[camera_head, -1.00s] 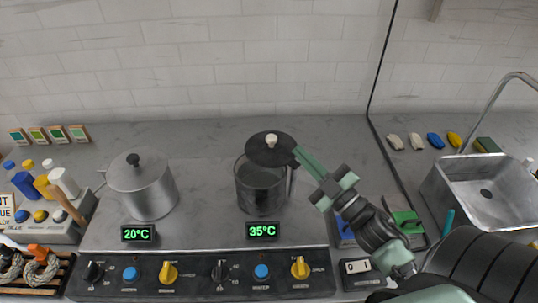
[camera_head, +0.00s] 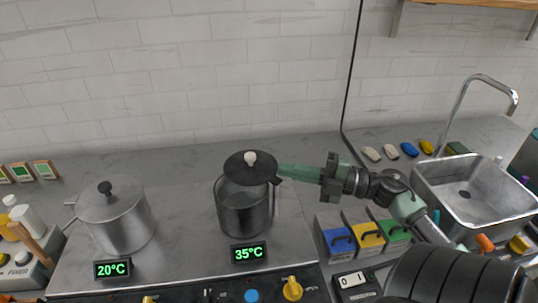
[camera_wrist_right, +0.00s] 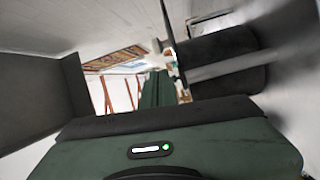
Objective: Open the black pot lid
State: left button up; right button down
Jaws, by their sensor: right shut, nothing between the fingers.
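The black pot (camera_head: 240,212) stands on the right part of the metal hob. Its black lid (camera_head: 237,163), with a pale knob (camera_head: 250,157), sits raised and tilted above the rim, with an open gap at the front. My right gripper (camera_head: 280,171) comes in from the right and is shut and empty, its tips at the lid's right edge by the pot's handle; whether they touch cannot be told. In the right wrist view, the green fingers (camera_wrist_right: 158,88) point toward a dark cylinder that looks like the pot (camera_wrist_right: 215,60). My left gripper is not in view.
A 35°C display (camera_head: 248,252) stands before the black pot. Coloured boxes (camera_head: 368,236) and a sink (camera_head: 475,192) lie to the right. The hob between the pots is clear.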

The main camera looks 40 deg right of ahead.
aim_at(253, 173)
jog(key=p+x, duration=0.1)
jog(key=x, duration=0.7)
jog(key=shift+w+a+r+p, duration=0.1)
jog(key=shift+w+r+p, duration=0.05)
jog(key=shift+p, duration=0.2)
jog(key=shift+w+a, duration=0.25)
jog(key=shift+w, duration=0.1)
